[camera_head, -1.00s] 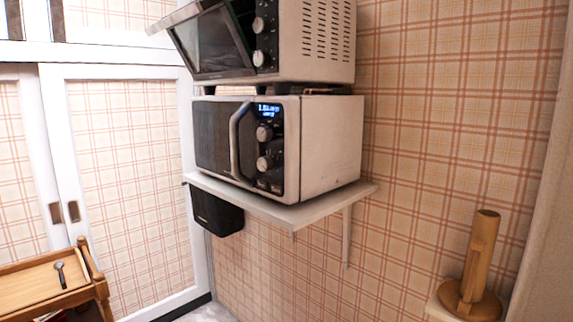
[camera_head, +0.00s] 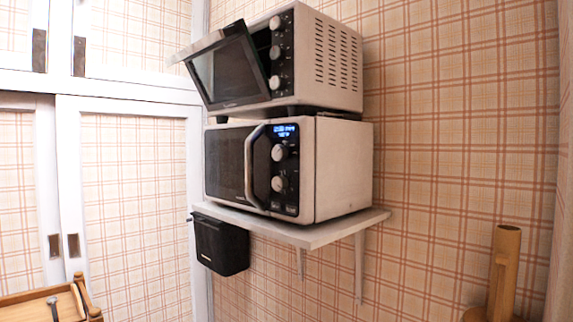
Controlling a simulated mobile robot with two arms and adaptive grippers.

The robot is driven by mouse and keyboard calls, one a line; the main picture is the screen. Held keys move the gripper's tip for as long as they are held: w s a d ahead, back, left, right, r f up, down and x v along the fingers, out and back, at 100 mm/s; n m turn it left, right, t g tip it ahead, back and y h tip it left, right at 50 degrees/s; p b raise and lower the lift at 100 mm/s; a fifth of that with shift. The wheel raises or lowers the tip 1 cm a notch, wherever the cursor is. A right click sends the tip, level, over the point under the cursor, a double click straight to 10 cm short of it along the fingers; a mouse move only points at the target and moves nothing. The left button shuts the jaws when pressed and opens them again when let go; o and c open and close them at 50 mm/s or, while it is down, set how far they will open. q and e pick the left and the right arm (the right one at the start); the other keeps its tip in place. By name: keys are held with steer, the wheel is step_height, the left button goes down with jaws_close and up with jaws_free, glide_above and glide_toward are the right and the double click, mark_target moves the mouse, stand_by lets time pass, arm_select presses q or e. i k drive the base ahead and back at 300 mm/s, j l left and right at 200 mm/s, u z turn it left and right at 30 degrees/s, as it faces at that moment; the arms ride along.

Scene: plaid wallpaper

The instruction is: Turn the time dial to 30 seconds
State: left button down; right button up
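A white microwave (camera_head: 342,170) with a dark door and a vertical silver handle stands on a wall shelf. Its door is shut. Its black control panel has a lit blue display (camera_head: 285,131), whose text is too small to read surely. Below the display are two round light knobs, an upper knob (camera_head: 279,152) and a lower knob (camera_head: 278,184). A toaster oven (camera_head: 335,60) sits on top of the microwave, with its door tilted partly open and several knobs (camera_head: 275,53) down its front. Neither of my grippers is in view.
The white shelf (camera_head: 330,233) juts from the plaid wall on brackets. A black box (camera_head: 221,246) hangs below its left end. A wooden tray cart (camera_head: 25,305) is at lower left, and a wooden holder (camera_head: 503,270) at lower right. White sliding doors (camera_head: 135,200) stand at left.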

mark_target(279, 184)
steer(key=i+j+z, duration=0.15)
steer(key=j, duration=0.2)
steer(key=i+j+z, duration=0.15)
steer(key=j, duration=0.2)
steer(key=j+z, duration=0.1)
steer(key=j, duration=0.3)
steer(key=i+j+z, duration=0.15)
steer(key=j, duration=0.2)
